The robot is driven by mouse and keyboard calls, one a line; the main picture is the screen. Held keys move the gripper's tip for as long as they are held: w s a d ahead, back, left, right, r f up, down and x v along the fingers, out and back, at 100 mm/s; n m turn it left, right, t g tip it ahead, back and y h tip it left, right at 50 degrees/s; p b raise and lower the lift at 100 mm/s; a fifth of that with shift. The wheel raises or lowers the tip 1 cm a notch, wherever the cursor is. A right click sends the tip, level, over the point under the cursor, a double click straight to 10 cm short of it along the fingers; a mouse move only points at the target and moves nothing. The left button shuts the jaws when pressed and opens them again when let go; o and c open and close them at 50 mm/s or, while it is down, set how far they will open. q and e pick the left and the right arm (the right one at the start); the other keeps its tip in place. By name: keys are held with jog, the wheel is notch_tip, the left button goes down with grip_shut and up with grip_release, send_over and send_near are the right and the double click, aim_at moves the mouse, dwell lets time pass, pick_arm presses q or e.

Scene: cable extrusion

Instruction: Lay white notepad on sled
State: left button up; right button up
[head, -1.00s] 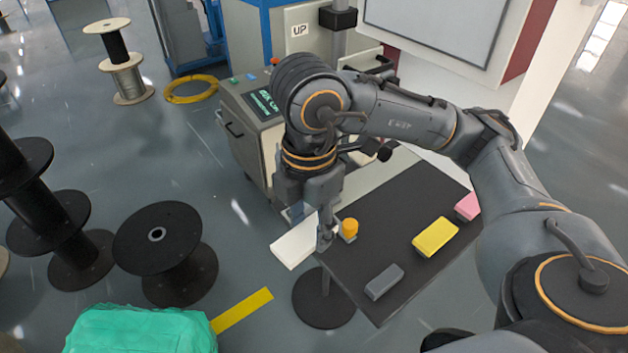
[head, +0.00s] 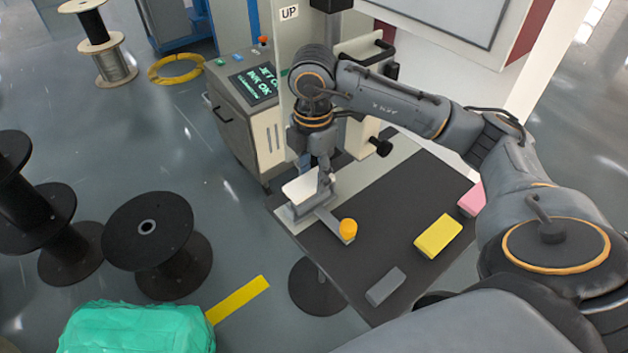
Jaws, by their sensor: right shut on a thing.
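The white notepad (head: 300,187) is in my right gripper (head: 325,180), which is shut on its right end. The notepad is over the grey sled (head: 327,218) at the left edge of the dark table. A grey front face of the sled shows just below the notepad; I cannot tell whether the two touch. The orange knob (head: 348,228) stands at the sled's right end, uncovered. The gripper partly hides the notepad's right end. My left gripper is not in view.
On the dark table (head: 350,262) lie a grey block (head: 385,287), a yellow pad (head: 438,236) and a pink pad (head: 472,200). A machine with a green-lit screen (head: 254,86) stands behind. Black spools (head: 150,240) and a green-wrapped bundle (head: 138,328) are on the floor at left.

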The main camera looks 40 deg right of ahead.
aim_at(314, 175)
jog(key=shift+w+d+f, duration=0.3)
jog(key=shift+w+f, duration=0.05)
jog(key=shift+f, duration=0.2)
notch_tip(314, 175, down, 2)
jog(key=shift+w+d+f+p, duration=0.1)
jog(key=shift+w+f+p, duration=0.1)
jog(key=shift+p, duration=0.4)
jog(key=shift+f, duration=0.35)
jog(key=shift+s+f, duration=0.1)
jog(key=shift+f, duration=0.15)
jog(key=o, duration=1.2)
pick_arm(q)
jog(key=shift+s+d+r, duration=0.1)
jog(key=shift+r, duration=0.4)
pick_arm(e)
jog(key=shift+o, duration=0.2)
